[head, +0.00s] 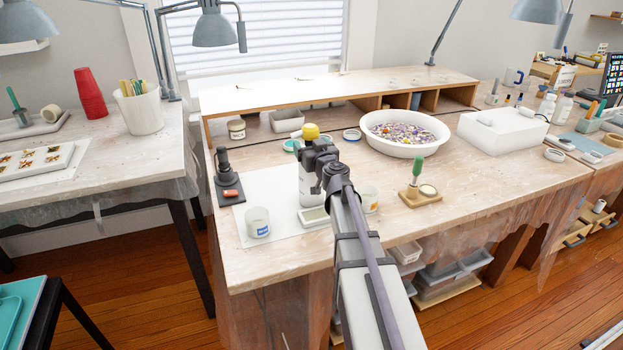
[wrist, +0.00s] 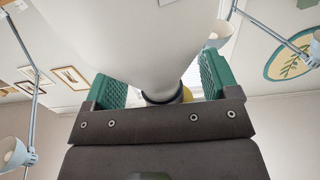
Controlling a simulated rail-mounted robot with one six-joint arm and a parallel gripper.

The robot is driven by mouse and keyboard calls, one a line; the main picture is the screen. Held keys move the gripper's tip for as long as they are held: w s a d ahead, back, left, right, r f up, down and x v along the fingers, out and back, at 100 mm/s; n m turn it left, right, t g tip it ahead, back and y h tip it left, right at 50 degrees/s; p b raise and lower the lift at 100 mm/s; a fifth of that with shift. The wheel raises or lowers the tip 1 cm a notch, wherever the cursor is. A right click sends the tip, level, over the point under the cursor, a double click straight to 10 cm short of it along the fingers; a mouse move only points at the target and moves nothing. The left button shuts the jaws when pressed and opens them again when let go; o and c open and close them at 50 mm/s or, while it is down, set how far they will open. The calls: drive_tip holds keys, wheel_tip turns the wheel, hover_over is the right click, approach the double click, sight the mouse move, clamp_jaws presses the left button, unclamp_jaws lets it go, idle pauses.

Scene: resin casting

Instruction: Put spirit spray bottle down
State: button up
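The spirit spray bottle (head: 308,188) is white with a yellow top. It looks upright over the white sheet (head: 277,190) on the workbench, behind a small shallow tray. I cannot tell whether its base touches the sheet. My gripper (head: 317,158) is around the bottle's upper part, below the yellow top, and hides part of it.
A dark stand (head: 227,178) is left. A stamp-like tool on a wooden block (head: 420,196) and a white basin (head: 404,142) are right. Bare bench lies at front left.

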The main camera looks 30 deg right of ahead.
clamp_jaws()
idle(0.6)
